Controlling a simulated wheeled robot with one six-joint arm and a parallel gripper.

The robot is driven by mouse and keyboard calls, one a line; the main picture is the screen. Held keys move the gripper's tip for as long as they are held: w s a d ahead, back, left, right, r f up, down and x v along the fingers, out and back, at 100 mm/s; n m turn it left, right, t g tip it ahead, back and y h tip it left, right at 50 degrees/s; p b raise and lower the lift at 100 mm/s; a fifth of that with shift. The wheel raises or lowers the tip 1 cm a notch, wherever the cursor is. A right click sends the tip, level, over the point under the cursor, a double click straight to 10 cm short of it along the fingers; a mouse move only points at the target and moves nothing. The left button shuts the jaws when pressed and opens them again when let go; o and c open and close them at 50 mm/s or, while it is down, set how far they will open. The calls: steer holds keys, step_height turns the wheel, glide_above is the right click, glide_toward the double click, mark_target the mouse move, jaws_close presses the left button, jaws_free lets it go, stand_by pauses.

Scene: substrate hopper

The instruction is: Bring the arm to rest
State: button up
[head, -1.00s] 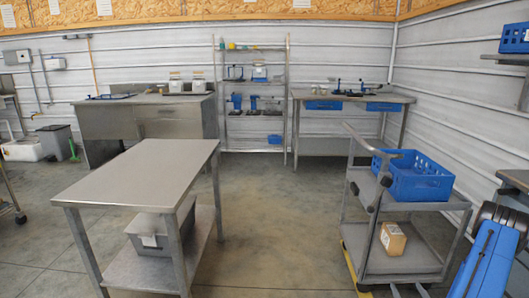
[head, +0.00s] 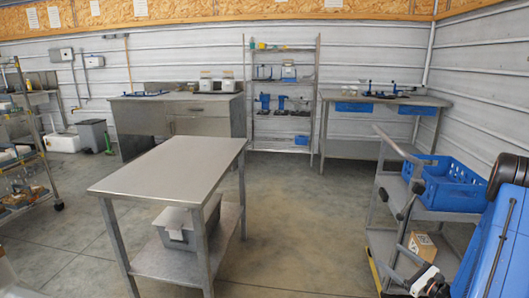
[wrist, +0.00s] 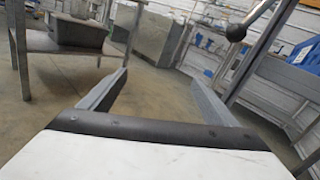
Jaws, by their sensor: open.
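My gripper (wrist: 159,78) shows in the wrist view with its two grey fingers spread apart and nothing between them. Behind the fingers are a dark band and a white housing. The gap looks out over bare concrete floor. In the head view my blue arm fills the lower right corner, in front of the grey cart (head: 440,245). I cannot make out the fingers clearly there.
The cart carries a blue crate (head: 450,188) on top and a cardboard box (head: 422,244) below. A steel table (head: 172,165) with a lidded grey bin (head: 186,228) underneath stands left of centre. Floor (head: 300,220) between table and cart is clear. A shelf rack (head: 28,140) stands far left.

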steer(key=s+a+r+n+g+y, duration=0.2)
steer(key=a+r+n+g+y, duration=0.55)
steer(key=a, duration=0.75)
steer(key=s+a+r+n+g+h, duration=0.1)
steer(key=s+a+r+n+g, duration=0.25)
steer(key=s+a, duration=0.2)
steer(key=s+a+r+n+g+h, duration=0.2)
steer(key=s+a+r+n, duration=0.25)
steer(key=a, duration=0.25)
steer(key=s+a+r+n+g+h, duration=0.25)
steer(key=s+a+n, duration=0.2)
steer(key=s, duration=0.25)
steer(key=s+d+r+n+t+h, duration=0.2)
steer(key=s+r+n+h, duration=0.1)
steer(key=s, duration=0.4)
steer(key=s+d+r+n+t+h, duration=0.1)
steer(key=s+r+n+h, duration=0.3)
steer(key=s, duration=0.4)
steer(key=d+n+h, duration=0.1)
steer(key=h, duration=0.1)
steer(key=shift+d+n+t+h, duration=0.2)
steer(key=shift+n+t+h, duration=0.1)
steer(key=shift+t+h, duration=0.1)
